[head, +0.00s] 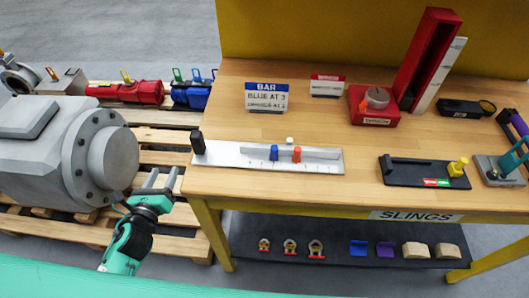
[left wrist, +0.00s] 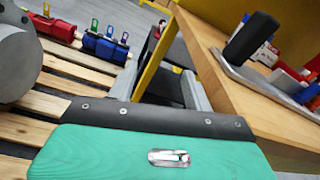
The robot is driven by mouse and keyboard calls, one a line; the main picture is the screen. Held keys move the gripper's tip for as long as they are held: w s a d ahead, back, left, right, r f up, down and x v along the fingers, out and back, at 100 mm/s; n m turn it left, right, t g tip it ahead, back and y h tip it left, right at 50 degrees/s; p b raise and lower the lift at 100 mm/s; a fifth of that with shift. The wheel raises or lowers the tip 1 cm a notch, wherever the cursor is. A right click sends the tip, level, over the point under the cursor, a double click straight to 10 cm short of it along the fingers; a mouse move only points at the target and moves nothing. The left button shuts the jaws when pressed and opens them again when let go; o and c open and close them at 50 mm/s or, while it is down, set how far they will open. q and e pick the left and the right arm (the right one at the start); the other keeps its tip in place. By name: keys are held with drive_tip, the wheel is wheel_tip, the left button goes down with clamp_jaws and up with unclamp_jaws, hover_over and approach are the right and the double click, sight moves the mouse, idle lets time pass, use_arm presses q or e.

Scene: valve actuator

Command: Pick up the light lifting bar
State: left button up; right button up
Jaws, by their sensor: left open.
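A slim silver-grey bar (head: 318,153), which looks like the light lifting bar, lies on a pale ruled plate (head: 225,154) near the table's front edge. A blue slider (head: 274,153) and an orange slider (head: 297,154) sit at it. A black upright grip (head: 198,142) stands at the plate's left end; it also shows in the left wrist view (left wrist: 252,38). My left gripper (head: 160,178) is open and empty, left of the table corner and apart from the bar. Its fingers also show in the left wrist view (left wrist: 160,88). My right gripper is not seen.
The wooden table (head: 225,100) carries a sign reading BAR, BLUE AT 3 (head: 266,97), a red stand (head: 427,60) and a black tray (head: 415,178). A large grey actuator (head: 60,150) lies on pallets at left. A dark lower shelf (head: 330,250) holds small parts.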

use_arm(q)
wheel_tip(320, 180, up, 5)
drive_tip(key=m+t, duration=0.1)
drive_tip(key=m, duration=0.1)
drive_tip(key=y, duration=0.1)
approach(196, 146)
drive_tip(key=shift+m, duration=0.3)
drive_tip(key=shift+w, duration=5.85)
drive_tip(key=shift+c, duration=0.4)
drive_tip(key=shift+r, duration=0.15)
clamp_jaws()
